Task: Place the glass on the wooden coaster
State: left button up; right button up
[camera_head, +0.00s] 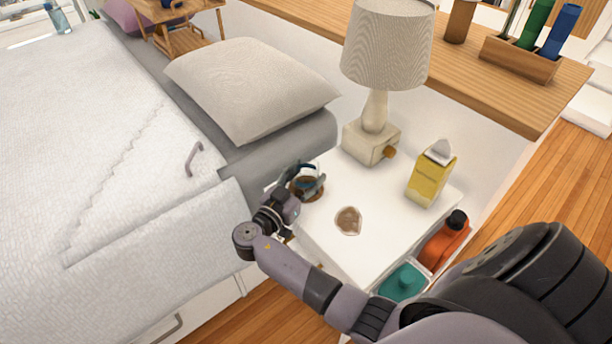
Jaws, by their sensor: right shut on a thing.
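My right gripper (312,182) reaches in over the left rear part of the white bedside table (375,255). Its fingers are shut on a small see-through thing with a bluish tint, which seems to be the glass (306,181); the fingers hide much of it. A round brown thing, which looks like the wooden coaster (317,194), shows just beneath the fingers, partly hidden. I cannot tell whether the glass touches it. My left gripper is not in view.
A flat brown and white piece (348,221) lies mid-table. A lamp (375,140) stands at the back and a yellow carton (431,176) at the right. An orange bottle (443,241) and a teal thing (403,281) sit lower, beside the table. The bed (120,190) borders the left.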

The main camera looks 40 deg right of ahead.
jog(key=o, duration=1.3)
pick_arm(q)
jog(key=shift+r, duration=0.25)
pick_arm(e)
jog(key=shift+r, duration=0.1)
jog(key=shift+s+a, duration=0.2)
jog(key=shift+a, duration=0.3)
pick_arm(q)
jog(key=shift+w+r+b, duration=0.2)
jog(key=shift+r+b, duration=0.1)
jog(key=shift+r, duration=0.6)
pick_arm(e)
jog(key=v, duration=1.1)
